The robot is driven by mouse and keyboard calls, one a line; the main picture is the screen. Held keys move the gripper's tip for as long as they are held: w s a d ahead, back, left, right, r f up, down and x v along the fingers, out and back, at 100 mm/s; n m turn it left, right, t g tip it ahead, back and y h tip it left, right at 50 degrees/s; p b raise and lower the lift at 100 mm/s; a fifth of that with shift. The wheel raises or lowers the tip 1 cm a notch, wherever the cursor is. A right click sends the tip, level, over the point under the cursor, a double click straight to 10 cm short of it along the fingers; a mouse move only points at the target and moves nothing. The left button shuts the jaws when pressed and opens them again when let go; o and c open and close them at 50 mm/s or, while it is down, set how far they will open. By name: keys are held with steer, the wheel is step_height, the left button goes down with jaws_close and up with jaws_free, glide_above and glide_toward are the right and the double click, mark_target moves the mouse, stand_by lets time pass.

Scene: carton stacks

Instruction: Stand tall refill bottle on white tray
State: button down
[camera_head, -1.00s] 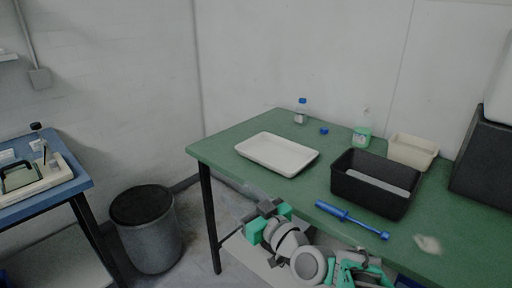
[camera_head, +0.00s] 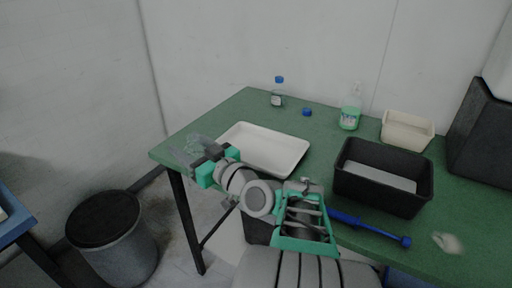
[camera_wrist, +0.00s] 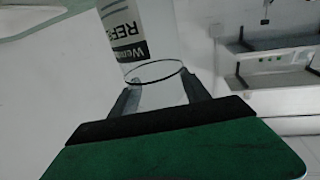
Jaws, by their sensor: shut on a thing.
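The white tray (camera_head: 272,147) lies on the green table, empty, left of the black bin. My gripper (camera_head: 195,150) is just left of the tray, near the table's left front edge. It is shut on the refill bottle (camera_head: 178,154), a clear, faint shape in the head view. In the wrist view my gripper (camera_wrist: 160,92) has one finger on each side of the clear bottle (camera_wrist: 155,60), whose white label has a black band and partly legible "REF" lettering. The bottle's upper part is cut off by the frame. I cannot tell its exact tilt or its height above the table.
A black bin (camera_head: 350,190), a blue tool (camera_head: 372,228), a cream bin (camera_head: 408,133), a green-filled bottle (camera_head: 350,112), a small blue-capped bottle (camera_head: 278,97) and a blue cap (camera_head: 307,112) are on the table. A dark trash can (camera_head: 112,240) stands on the floor.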

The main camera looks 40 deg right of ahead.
steer(key=s+d+r+m+h+p, duration=0.1)
steer(key=s+d+r+m+h, duration=0.2)
steer(key=d, duration=0.4)
steer(key=s+d+r+h+p, duration=0.1)
steer(key=s+d+r+h, duration=0.15)
steer(key=s+d, duration=0.45)
steer(key=s+d+r+m+h, duration=0.2)
steer(key=s+d+r, duration=0.15)
steer(key=d, duration=0.45)
steer(key=w+d+f+p, duration=0.1)
steer(key=w+d+f, duration=0.5)
steer(key=w+f, duration=0.6)
steer(key=shift+w+f+g, duration=0.25)
steer(key=shift+f+g, duration=0.05)
steer(key=shift+g, duration=0.1)
steer(key=shift+d+f, duration=0.1)
steer(key=shift+f, duration=0.15)
steer(key=c, duration=0.5)
jaws_free()
